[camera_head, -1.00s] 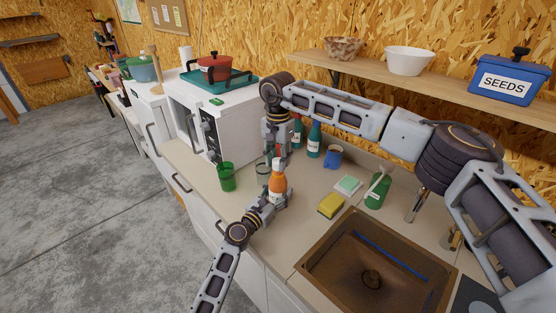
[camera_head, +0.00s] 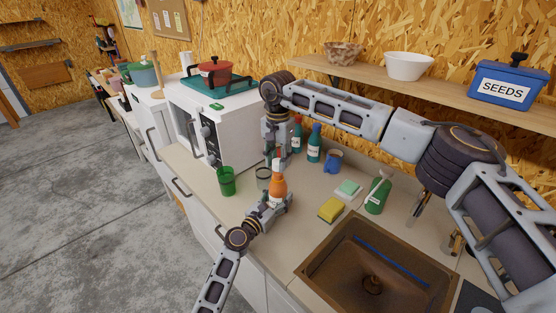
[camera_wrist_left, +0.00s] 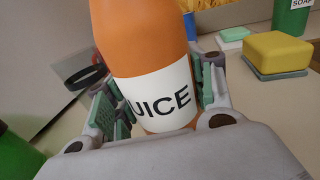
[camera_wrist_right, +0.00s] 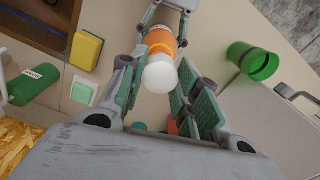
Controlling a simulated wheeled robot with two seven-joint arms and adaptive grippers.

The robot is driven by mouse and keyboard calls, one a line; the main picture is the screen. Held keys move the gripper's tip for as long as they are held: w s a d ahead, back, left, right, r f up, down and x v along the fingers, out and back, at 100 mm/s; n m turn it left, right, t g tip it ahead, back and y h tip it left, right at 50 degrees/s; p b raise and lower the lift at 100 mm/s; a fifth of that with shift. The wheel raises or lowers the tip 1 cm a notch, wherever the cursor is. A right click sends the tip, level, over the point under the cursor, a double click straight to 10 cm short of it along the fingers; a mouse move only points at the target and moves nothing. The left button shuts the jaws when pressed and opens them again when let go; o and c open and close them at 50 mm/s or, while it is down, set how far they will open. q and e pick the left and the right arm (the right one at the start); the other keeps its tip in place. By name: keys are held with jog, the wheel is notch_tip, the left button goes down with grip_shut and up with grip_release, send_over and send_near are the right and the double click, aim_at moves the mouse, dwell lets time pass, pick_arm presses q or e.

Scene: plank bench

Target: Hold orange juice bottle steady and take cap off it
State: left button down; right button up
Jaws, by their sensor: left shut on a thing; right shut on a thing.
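The orange juice bottle (camera_head: 278,187) stands upright on the counter; its white "JUICE" label also shows close up in the left wrist view (camera_wrist_left: 160,95). My left gripper (camera_head: 276,202) is shut around the bottle's labelled body, with one finger on each side. My right gripper (camera_wrist_right: 160,77) is above the bottle, pointing down, shut on the white cap (camera_wrist_right: 159,75). In the right wrist view the cap lies in front of the orange neck. I cannot tell whether it is clear of the neck.
A green cup (camera_head: 226,181) and a clear glass (camera_head: 263,177) stand left of the bottle. Teal and red bottles (camera_head: 314,142) and a blue mug (camera_head: 333,160) are behind. A yellow sponge (camera_head: 330,209), green soap bottle (camera_head: 377,191) and brown sink (camera_head: 330,270) are right.

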jog(key=shift+r, duration=2)
pick_arm(q)
jog(key=shift+c, duration=2.4)
grip_release()
jog(key=shift+s, duration=0.1)
jog(key=shift+v, duration=5.95)
